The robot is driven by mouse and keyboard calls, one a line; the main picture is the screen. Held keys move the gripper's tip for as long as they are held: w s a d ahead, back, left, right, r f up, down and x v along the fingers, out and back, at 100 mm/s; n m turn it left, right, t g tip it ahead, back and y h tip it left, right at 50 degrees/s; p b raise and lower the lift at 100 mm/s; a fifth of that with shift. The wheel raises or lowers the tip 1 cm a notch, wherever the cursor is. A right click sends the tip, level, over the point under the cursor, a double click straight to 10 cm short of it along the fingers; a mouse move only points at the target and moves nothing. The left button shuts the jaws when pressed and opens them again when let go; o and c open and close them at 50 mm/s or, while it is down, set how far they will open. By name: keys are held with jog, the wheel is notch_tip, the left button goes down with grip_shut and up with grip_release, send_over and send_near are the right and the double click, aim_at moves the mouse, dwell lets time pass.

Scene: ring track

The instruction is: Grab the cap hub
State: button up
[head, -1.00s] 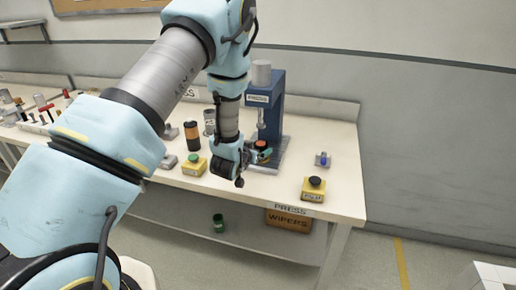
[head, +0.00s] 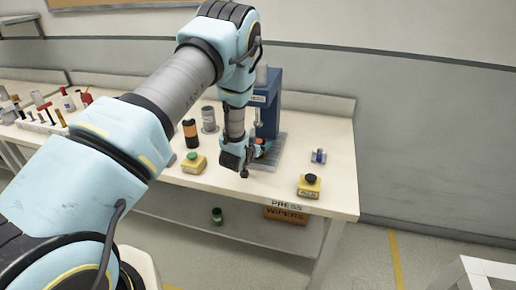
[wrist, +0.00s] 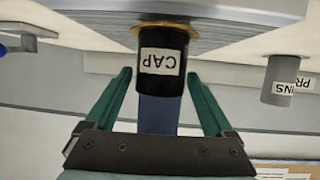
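The cap hub (wrist: 163,70) is a dark cylinder with a white "CAP" label, upside down in the wrist view. A brass-coloured ring shows at its end against a grey metal plate. My gripper (wrist: 159,74) is open, with one teal finger on each side of the cap hub and a visible gap to each. In the head view my gripper (head: 262,150) is low in front of the blue press (head: 267,105), over its base. The cap hub cannot be made out clearly there behind the gripper.
A yellow box with a green button (head: 193,164) stands left of my gripper. A yellow box with a black button (head: 310,186) is at right. An orange-and-black cylinder (head: 190,133) and a grey cylinder (head: 209,119) stand behind. The table's right front is mostly clear.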

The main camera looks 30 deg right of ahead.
grip_shut()
dwell(0.5)
jog(key=shift+r, duration=0.15)
